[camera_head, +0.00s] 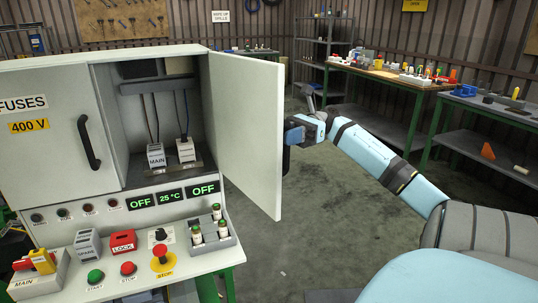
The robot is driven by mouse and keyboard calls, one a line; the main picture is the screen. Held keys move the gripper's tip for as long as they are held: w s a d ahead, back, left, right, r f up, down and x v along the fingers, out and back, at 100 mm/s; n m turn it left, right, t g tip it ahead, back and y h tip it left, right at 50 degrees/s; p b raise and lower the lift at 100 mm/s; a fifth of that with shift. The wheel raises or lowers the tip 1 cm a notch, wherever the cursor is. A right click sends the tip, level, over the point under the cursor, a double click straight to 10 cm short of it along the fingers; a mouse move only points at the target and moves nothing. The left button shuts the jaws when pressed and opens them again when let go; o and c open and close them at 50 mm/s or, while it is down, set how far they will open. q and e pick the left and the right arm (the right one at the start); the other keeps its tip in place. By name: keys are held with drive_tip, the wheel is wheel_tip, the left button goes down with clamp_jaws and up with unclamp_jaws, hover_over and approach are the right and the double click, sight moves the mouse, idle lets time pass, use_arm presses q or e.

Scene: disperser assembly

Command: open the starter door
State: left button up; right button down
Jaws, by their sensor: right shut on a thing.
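The starter door (246,125) is a pale panel hinged on the right side of the grey cabinet (107,92). It stands swung wide open, with its inner face towards me. My right gripper (289,150) is at the far side of the door, by its free edge. My left gripper is not in view.
The FUSES door (58,130) with a black handle is closed at the left. A control shelf (130,277) with buttons, a red LOCK block (123,241) and a fuse holder (226,238) lies below. Workbenches (385,74) stand behind; the floor right of the door is clear.

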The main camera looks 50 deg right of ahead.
use_arm(q)
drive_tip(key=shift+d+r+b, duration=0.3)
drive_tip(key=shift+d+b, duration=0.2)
drive_tip(key=shift+b, duration=0.1)
use_arm(e)
drive_tip(key=v, duration=0.3)
drive_tip(key=shift+w+d, duration=0.3)
drive_tip(key=shift+d, duration=0.05)
drive_tip(key=c, duration=1)
unclamp_jaws()
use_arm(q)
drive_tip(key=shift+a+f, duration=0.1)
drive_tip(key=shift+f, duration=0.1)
use_arm(e)
drive_tip(key=v, duration=1.3)
drive_tip(key=shift+d, duration=0.4)
